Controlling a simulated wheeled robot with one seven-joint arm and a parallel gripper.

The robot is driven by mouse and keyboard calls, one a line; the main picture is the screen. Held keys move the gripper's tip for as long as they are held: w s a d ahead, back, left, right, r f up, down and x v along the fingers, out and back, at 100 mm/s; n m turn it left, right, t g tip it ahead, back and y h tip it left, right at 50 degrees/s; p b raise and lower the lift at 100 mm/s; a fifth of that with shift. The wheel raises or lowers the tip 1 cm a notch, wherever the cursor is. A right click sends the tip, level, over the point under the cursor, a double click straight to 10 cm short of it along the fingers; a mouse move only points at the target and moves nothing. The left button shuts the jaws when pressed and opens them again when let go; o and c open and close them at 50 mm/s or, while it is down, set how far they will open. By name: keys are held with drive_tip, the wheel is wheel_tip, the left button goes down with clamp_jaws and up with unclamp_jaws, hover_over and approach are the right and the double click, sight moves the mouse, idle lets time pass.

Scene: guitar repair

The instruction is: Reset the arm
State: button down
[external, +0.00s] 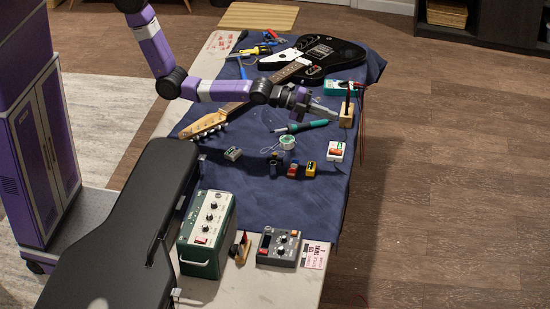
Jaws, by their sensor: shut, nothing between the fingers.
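My arm reaches from the upper left across the workbench, over the neck of a black and white electric guitar (314,57). My gripper (336,113) is shut and empty, held out to the right over the dark blue cloth (255,165). Its fingertips are close to a small wooden block holder (347,116) with dark upright pieces. I cannot tell whether they touch it. A green-handled soldering iron (300,127) lies on the cloth just below the gripper in the picture.
A solder spool (287,142), several small colored pedals and a teal multimeter (343,88) lie on the cloth. A green amplifier (207,234) and a grey pedal (278,247) stand at the near end. A black guitar case (120,230) is at left. Floor right of the bench is clear.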

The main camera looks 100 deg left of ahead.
drive_tip(key=s+a+r+n, duration=0.1)
drive_tip(key=s+n, duration=0.4)
drive_tip(key=s, duration=1.3)
drive_tip(key=s+a+r+n, duration=0.1)
drive_tip(key=s+r+n, duration=0.2)
drive_tip(key=s, duration=1.5)
drive_tip(key=s+a+r+n, duration=0.1)
drive_tip(key=s+n, duration=0.6)
drive_tip(key=s, duration=1.1)
drive_tip(key=shift+a+r+n+b, duration=0.3)
drive_tip(key=shift+a+r, duration=0.1)
drive_tip(key=c, duration=2.1)
unclamp_jaws()
